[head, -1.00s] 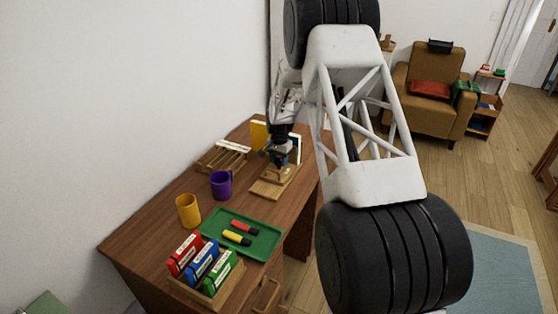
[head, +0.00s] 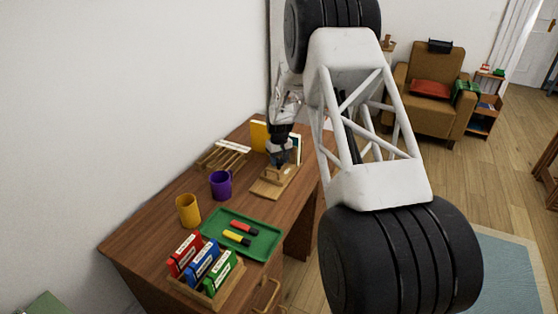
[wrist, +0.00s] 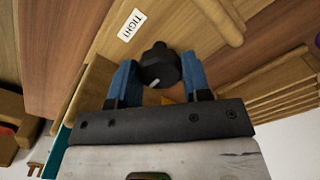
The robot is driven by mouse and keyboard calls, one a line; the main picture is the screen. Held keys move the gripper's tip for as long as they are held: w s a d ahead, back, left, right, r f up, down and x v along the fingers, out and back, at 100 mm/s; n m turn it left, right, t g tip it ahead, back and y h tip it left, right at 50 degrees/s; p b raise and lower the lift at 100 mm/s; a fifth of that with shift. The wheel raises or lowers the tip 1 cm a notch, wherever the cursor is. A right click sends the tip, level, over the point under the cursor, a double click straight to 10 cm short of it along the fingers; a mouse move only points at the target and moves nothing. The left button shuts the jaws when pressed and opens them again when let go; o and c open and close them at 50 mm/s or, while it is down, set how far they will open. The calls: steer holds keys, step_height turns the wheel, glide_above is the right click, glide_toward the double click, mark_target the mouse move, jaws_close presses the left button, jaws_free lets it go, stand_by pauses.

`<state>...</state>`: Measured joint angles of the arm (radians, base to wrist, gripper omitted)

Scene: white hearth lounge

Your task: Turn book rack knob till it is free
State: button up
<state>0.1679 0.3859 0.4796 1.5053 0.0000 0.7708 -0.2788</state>
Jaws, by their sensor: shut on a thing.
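The wooden book rack (head: 267,190) stands on the desk, with a yellow book (head: 259,135) and another book (head: 296,148) at its far end. In the wrist view the black knob (wrist: 158,66) has a white pointer mark that points to its lower left. A white label reading TIGHT (wrist: 132,24) lies on the wood to the upper left of the knob. My gripper (wrist: 159,80) has one blue finger on each side of the knob and is shut on it. In the head view my gripper (head: 281,160) is over the rack and hides the knob.
A purple mug (head: 220,186), a yellow mug (head: 188,211), a green tray (head: 262,246) with two markers and a wooden holder (head: 212,296) of coloured boxes stand nearer on the desk. A slatted wooden rack (head: 222,156) is left of the book rack, by the wall.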

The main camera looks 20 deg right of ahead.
mark_target(279, 160)
steer(key=n, duration=0.4)
steer(key=shift+n, duration=0.4)
steer(key=o, duration=0.9)
steer(key=shift+o, duration=0.2)
steer(key=shift+r, duration=0.1)
steer(key=shift+r, duration=3.8)
